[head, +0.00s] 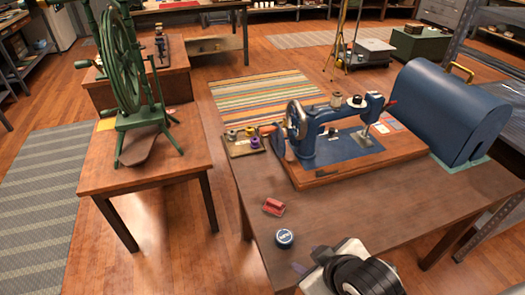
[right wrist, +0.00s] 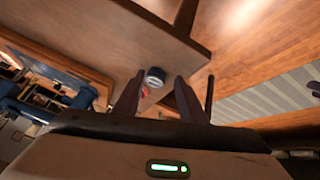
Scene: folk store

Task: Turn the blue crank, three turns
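A blue sewing machine (head: 335,117) stands on a wooden base (head: 400,158) on the table. Its blue hand wheel and crank (head: 297,120) are at its left end. A wooden-coloured grip (head: 268,130) sticks out to the left of the wheel. My right gripper (head: 308,260) is low in the head view, at the table's front edge, well short of the crank. In the right wrist view its two fingers (right wrist: 158,98) are apart with nothing held between them. Blue parts, likely the machine, show at the left of that view. My left gripper is not in view.
A round blue tin (head: 284,238) and a small red object (head: 273,207) lie between my right gripper and the machine. A tray of spools (head: 243,140) is left of the crank. A blue domed cover (head: 445,108) stands right. A green spinning wheel (head: 122,65) stands on another table.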

